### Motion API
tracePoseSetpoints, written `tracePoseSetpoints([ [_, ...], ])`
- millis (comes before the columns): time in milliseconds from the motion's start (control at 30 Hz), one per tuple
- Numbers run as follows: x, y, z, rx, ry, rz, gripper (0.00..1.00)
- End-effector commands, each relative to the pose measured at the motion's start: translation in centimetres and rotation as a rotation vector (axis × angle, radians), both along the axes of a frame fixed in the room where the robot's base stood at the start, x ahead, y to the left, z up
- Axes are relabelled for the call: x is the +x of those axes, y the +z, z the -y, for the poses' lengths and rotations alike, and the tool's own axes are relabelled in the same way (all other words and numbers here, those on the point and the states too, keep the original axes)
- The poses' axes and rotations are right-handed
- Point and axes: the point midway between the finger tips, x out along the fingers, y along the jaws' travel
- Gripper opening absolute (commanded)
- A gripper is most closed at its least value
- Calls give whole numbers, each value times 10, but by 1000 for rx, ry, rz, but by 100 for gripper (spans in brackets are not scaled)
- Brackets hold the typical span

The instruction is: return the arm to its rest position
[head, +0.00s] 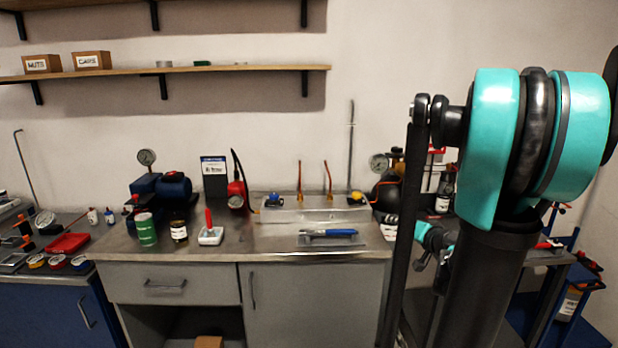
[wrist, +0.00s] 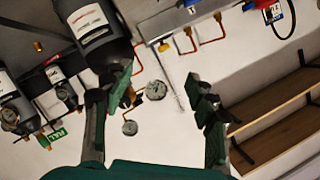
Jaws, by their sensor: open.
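My arm stands at the right of the head view, with its teal and black joints close to the camera. In the wrist view my gripper (wrist: 158,100) is open, its two dark green and black fingers wide apart with nothing between them. The wrist picture is tilted. Beyond the fingers it shows a black tank (wrist: 98,35), a pressure gauge (wrist: 156,90) and the pale wall. In the head view the gripper's fingers cannot be made out clearly, as the arm hides part of that side.
A grey workbench (head: 270,245) holds a blue pump (head: 174,187), a green can (head: 146,229), a blue-handled tool (head: 328,233) and a black tank (head: 388,196). A wall shelf (head: 230,69) hangs above. A blue cabinet (head: 50,305) stands at left. The wall above the bench is mostly clear.

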Motion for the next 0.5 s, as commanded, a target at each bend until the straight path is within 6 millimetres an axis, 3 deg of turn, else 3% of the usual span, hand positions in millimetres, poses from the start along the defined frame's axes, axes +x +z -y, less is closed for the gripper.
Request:
tracePoseSetpoints([
  [33,-9,-9,-19,-21,39,-41,57],
  [167,-40,-42,-66,-99,139,-186,57],
  [300,-96,-88,-107,-232,239,-390,57],
  [400,-139,-118,-117,-343,274,-531,57],
  [500,-177,-140,-114,-453,279,-644,57],
])
